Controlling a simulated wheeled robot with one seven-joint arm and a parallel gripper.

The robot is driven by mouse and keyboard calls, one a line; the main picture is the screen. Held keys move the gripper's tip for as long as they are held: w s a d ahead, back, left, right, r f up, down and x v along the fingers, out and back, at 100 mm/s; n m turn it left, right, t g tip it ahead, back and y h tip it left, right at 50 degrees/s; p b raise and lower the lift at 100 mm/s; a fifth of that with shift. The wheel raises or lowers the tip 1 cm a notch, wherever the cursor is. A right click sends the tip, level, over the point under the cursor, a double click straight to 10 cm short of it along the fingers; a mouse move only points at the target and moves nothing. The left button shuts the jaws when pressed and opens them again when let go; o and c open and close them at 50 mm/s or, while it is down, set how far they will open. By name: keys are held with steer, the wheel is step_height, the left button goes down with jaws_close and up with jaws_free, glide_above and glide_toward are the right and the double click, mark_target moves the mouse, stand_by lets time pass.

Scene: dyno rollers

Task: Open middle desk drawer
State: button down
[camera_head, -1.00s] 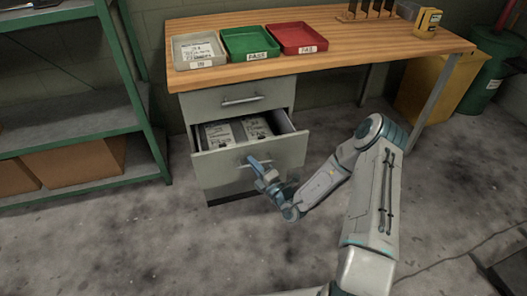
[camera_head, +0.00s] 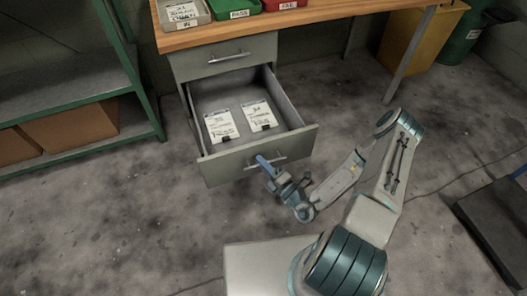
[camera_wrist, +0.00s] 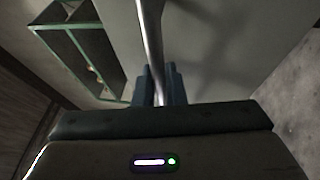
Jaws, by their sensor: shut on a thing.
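The middle desk drawer (camera_head: 262,156) is pulled well out of the grey cabinet under the wooden desk. Two white labelled items (camera_head: 221,126) and (camera_head: 258,115) lie flat inside it. My gripper (camera_head: 265,161) is at the drawer's front and shut on its bar handle (camera_head: 280,158). In the wrist view the handle (camera_wrist: 151,40) runs between the two blue fingers (camera_wrist: 160,85). The drawer above, with its own handle (camera_head: 229,57), is closed. The lower part of the cabinet is hidden behind the open drawer.
Trays (camera_head: 183,13) stand on the wooden desk top (camera_head: 320,14). A green shelf rack (camera_head: 75,95) with cardboard boxes (camera_head: 72,125) is at the left. A yellow bin (camera_head: 418,40) and a green bin (camera_head: 465,32) stand at the back right. The floor around my arm is mostly clear.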

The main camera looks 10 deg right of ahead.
steer(key=shift+s+d, duration=0.15)
steer(key=shift+s, duration=0.35)
steer(key=c, duration=1.8)
jaws_free()
steer(key=shift+o, duration=0.2)
steer(key=shift+d, duration=0.1)
steer(key=p+v, duration=0.1)
steer(key=v, duration=1.2)
steer(key=shift+s+d, duration=0.2)
steer(key=shift+s, duration=0.1)
steer(key=shift+f, duration=0.1)
